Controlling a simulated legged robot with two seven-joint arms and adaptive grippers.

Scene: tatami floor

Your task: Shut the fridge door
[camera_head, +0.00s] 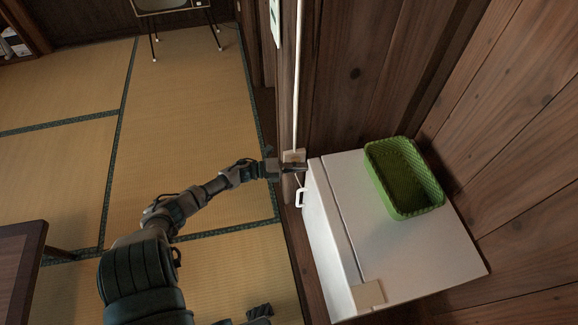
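The white fridge (400,262) stands against the wooden wall at the right, seen from above. Its door (328,228) is the strip along the left side, with a white handle (300,197) on its outer face. The door lies along the body with only a thin dark seam between them; I cannot tell whether it is fully shut. My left gripper (294,168) is at the door's far top corner, beyond the handle. Contact is unclear, and its fingers are too small and dark to read. A dark piece at the bottom edge may be my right gripper (258,313).
A green basket (379,178) and a small beige item (368,295) are on the fridge top. A wall post with a white cable (297,90) rises behind my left gripper. A low table (18,265) is at the left.

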